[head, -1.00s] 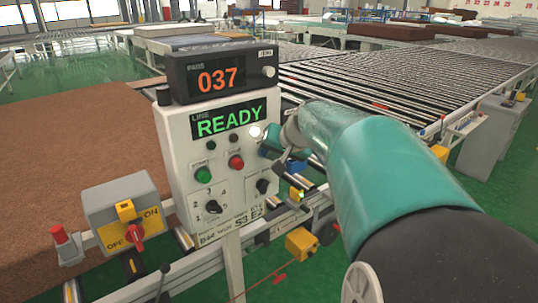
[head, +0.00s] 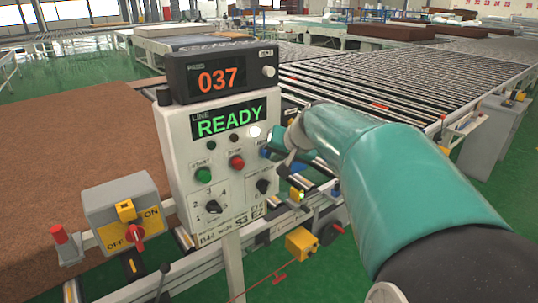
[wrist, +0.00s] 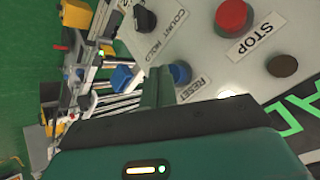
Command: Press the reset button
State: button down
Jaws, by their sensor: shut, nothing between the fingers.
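The reset button is a blue round knob (wrist: 180,72) beside a RESET label (wrist: 194,90) in the wrist view. Its blue edge shows in the head view (head: 265,153) at the right side of the white control panel (head: 182,145). My gripper (wrist: 159,70) is shut and empty, its green fingertips just left of the blue button in the wrist view. Whether they touch it cannot be told. In the head view my gripper (head: 278,138) is at the panel's right edge, partly hidden by my arm. The panel display (head: 229,119) reads READY.
A red STOP button (head: 237,162), a green button (head: 203,175) and dark selector knobs share the panel. A counter box (head: 219,77) on top reads 037. A grey ON/OFF switch box (head: 105,205) stands at left. Roller conveyors (head: 400,80) lie behind.

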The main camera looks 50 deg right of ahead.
jog(key=shift+s+a, duration=0.1)
jog(key=shift+s, duration=0.25)
jog(key=shift+s+a, duration=0.2)
jog(key=shift+s, duration=0.6)
jog(key=shift+s+a, duration=0.15)
jog(key=shift+s, duration=0.7)
jog(key=shift+s+a, duration=0.2)
jog(key=shift+s, duration=0.6)
jog(key=w+a+f+n+g+y, duration=0.1)
jog(key=w+a+n+y, duration=0.15)
jog(key=a, duration=0.85)
jog(key=w+a+f+n+y, duration=0.1)
jog(key=w+a+f+n, duration=0.15)
jog(key=a, duration=0.75)
jog(key=s+a+f+n+g, duration=0.1)
jog(key=s+a+f+n, duration=0.1)
jog(key=a, duration=0.5)
jog(key=s+a+f+n+g, duration=0.1)
jog(key=s+a+f+n, duration=0.1)
jog(key=a, duration=0.5)
jog(key=shift+s+a+f+n, duration=0.15)
jog(key=shift+s+a+n, duration=0.05)
jog(key=shift+s+n, duration=0.75)
